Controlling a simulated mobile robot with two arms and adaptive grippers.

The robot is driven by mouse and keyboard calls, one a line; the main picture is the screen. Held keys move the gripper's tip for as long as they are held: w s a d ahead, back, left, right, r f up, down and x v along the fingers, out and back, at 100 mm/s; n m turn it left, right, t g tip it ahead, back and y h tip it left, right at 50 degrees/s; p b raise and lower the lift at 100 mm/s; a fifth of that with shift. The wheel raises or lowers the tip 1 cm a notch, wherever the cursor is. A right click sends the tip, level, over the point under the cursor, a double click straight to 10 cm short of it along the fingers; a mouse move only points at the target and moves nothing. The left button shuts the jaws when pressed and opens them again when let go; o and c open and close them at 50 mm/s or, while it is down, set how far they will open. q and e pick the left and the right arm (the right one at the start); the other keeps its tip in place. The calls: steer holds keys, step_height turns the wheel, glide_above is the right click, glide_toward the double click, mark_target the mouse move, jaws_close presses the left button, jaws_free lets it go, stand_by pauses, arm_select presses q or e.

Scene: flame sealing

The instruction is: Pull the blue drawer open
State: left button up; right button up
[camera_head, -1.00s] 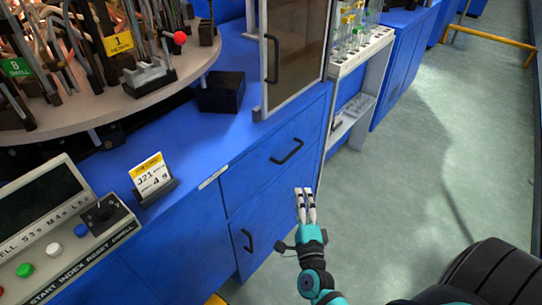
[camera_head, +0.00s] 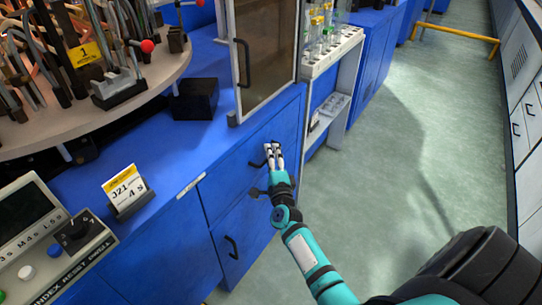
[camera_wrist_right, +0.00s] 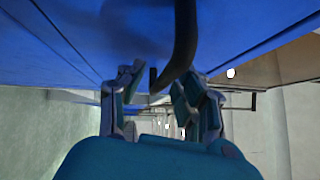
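The blue drawer (camera_head: 225,190) is in the front of the blue cabinet, below the worktop, and looks flush with it. Its black handle (camera_head: 257,164) is partly hidden by my right gripper (camera_head: 273,150) in the head view. In the right wrist view the dark curved handle (camera_wrist_right: 185,40) hangs down towards the gap between the fingers of my right gripper (camera_wrist_right: 160,92). These fingers are apart, one on each side of the handle's lower end. I cannot tell whether they touch it. My left gripper is in neither view.
Below the drawer is a blue door with a black handle (camera_head: 231,247). A glazed cabinet door (camera_head: 262,50) stands above the worktop. A white rack (camera_head: 335,50) with vials is to the right. A control panel (camera_head: 50,250) is at lower left. The floor (camera_head: 385,150) at right is clear.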

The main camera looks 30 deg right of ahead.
steer(key=shift+w, duration=0.1)
jaws_close()
stand_by(0.5)
